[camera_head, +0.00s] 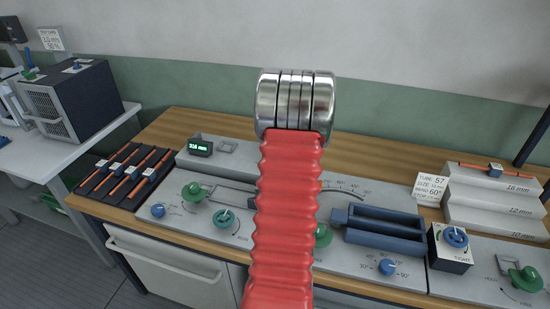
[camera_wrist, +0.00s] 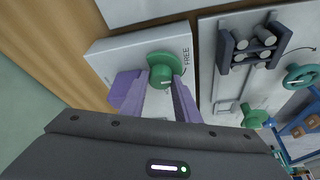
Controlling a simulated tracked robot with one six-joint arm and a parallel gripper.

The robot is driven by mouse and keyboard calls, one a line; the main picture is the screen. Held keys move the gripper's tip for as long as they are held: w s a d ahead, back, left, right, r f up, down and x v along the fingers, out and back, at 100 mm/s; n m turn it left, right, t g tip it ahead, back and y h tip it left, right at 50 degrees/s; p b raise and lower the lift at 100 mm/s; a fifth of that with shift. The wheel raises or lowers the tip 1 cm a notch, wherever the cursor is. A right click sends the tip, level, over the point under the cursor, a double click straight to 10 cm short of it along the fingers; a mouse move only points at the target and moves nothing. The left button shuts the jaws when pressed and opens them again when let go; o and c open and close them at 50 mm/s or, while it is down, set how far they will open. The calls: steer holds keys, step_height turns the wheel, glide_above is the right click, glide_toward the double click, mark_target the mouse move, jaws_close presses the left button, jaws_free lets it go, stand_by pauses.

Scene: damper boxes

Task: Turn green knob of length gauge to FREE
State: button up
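A round green knob (camera_wrist: 162,68) sits on a pale box (camera_wrist: 125,50) in the wrist view, with the word FREE printed on the box to its right. My gripper (camera_wrist: 159,80) has its two purple fingers apart, one on each side of the knob's raised middle. Both fingertips are very close to it; whether they press on it I cannot tell. The knob's pointer and the box's other markings are not clear. In the head view my red arm covers the middle of the bench; my gripper and this knob are hidden there.
A panel (camera_wrist: 228,95) with a dark rack of rods and other green knobs lies to the right in the wrist view. In the head view, the wooden bench holds a blue tray (camera_head: 385,240), a box marked TIGHT (camera_head: 452,262), pale steps (camera_head: 490,213) and a dark rod rack (camera_head: 95,186).

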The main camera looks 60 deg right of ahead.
steer(key=o, duration=0.5)
steer(key=shift+s, duration=0.1)
steer(key=shift+c, duration=0.2)
steer(key=shift+r, duration=0.15)
steer(key=shift+r, duration=0.2)
steer(key=v, duration=0.7)
steer(key=shift+s, duration=0.2)
steer(key=shift+a, duration=0.15)
